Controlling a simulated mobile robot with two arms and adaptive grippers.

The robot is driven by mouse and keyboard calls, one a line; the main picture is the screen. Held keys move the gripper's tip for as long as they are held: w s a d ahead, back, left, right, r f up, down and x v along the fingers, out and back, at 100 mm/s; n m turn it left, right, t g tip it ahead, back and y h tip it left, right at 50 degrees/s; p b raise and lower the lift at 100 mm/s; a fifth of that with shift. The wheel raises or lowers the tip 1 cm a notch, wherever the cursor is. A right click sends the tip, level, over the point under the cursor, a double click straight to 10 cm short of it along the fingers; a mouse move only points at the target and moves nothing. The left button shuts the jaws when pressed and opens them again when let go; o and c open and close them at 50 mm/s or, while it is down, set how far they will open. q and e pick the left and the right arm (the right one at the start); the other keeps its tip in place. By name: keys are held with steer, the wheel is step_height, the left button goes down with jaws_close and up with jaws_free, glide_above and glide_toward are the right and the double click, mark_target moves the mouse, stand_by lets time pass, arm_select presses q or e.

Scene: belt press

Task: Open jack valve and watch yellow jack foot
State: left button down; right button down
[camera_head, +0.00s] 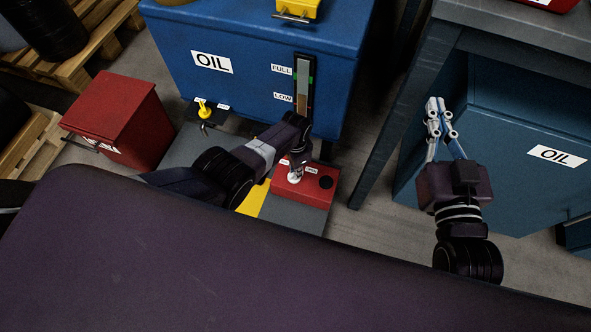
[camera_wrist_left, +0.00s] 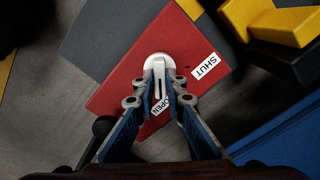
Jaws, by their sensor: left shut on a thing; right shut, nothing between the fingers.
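The jack valve has a round white hub (camera_wrist_left: 158,60) on a red block (camera_wrist_left: 120,82), with a SHUT label (camera_wrist_left: 206,66) to the right and an OPEN label (camera_wrist_left: 161,106) by the fingers. My left gripper (camera_wrist_left: 160,88) is shut on the valve's handle, which points from the hub toward the OPEN label's side. My right gripper (camera_head: 435,112) is shut and empty.
The blue OIL tank (camera_head: 245,55) carries a FULL/LOW level gauge (camera_head: 303,85). A yellow tap (camera_head: 203,108) sits at its lower left, beside a red box (camera_head: 120,115). A teal OIL cabinet (camera_head: 510,185) is behind my right gripper. Bare floor lies between tank and cabinet.

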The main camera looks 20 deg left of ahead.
arm_select(q)
steer(key=shift+s, duration=0.1)
stand_by(0.5)
steer(key=c, duration=2)
jaws_free()
steer(key=shift+r, duration=0.15)
steer(key=shift+r, duration=5.8)
